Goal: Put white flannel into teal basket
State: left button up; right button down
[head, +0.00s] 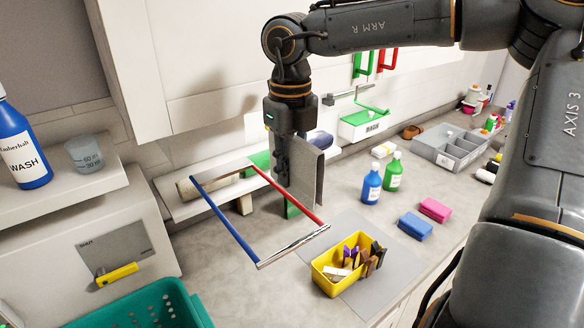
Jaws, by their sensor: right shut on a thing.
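My right gripper (281,180) points down over the drying frame and is shut on a flat, pale grey sheet (309,180). The sheet hangs upright just right of the fingers and looks like the white flannel in shade. Its lower edge is close to the red bar; I cannot tell whether they touch. The fingertips are partly hidden against the sheet. The teal basket (183,300) stands at the bottom left, cut off by the picture edge, with holes in its wall. The gripper is above and to the right of it. My left gripper is not in view.
The drying frame has a blue bar (225,222), a red bar (288,195) and a chrome bar (293,245) jutting over the counter. A yellow bin (326,283) with several items, blue (372,184) and green bottles (393,172), and sponges stand to the right.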

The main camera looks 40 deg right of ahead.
jog(key=a, duration=0.4)
jog(key=w+a+b, duration=0.1)
jog(key=a, duration=0.3)
jog(key=a+b, duration=0.1)
jog(key=a, duration=0.3)
jog(key=shift+w+a, duration=0.3)
jog(key=a, duration=0.3)
jog(key=shift+w, duration=0.2)
